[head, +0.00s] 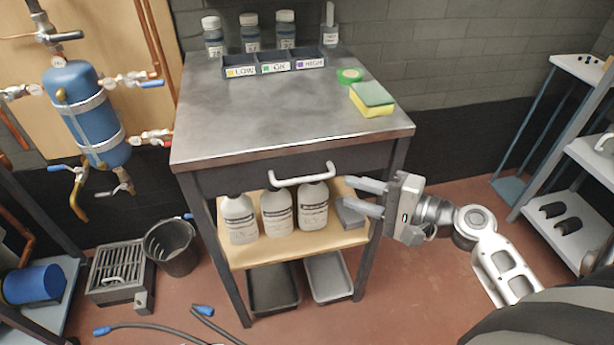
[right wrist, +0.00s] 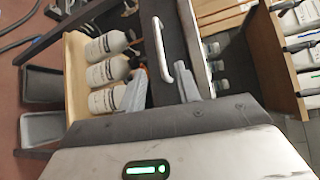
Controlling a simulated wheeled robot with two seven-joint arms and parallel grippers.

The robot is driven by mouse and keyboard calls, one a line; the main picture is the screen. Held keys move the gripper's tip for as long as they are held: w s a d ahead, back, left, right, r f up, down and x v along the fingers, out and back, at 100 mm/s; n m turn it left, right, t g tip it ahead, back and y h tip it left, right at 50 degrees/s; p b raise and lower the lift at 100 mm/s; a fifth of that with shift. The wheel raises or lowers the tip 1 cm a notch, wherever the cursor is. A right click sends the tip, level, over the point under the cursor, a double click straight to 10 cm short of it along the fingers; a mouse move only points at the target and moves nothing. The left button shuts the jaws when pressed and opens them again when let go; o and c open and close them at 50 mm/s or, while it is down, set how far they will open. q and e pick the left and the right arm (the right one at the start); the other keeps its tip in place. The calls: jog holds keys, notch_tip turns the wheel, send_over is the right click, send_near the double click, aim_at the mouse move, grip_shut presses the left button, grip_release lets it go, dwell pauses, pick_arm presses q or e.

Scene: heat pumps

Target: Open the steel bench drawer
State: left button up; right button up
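The steel bench (head: 230,112) stands in the middle of the head view, its dark drawer front (head: 240,180) under the top. The drawer looks shut. The pale bar handle (head: 302,178) runs across the front; it also shows in the right wrist view (right wrist: 162,50). My right gripper (head: 356,194) is open and empty, just right of the handle with its fingers pointing left towards it. In the right wrist view its two fingertips (right wrist: 161,85) lie either side of the handle's near end; I cannot tell whether they touch it. My left gripper is out of view.
Several bottles and a labelled rack (head: 275,66) stand at the bench's back, with a sponge (head: 372,98) and green tape (head: 350,76) at right. White bottles (head: 277,212) stand on the shelf below the drawer. A bucket (head: 171,248) is left; shelving (head: 575,150) is right.

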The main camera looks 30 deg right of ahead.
aim_at(311, 180)
jog(key=p+x, duration=0.1)
jog(key=x, duration=1)
grip_shut()
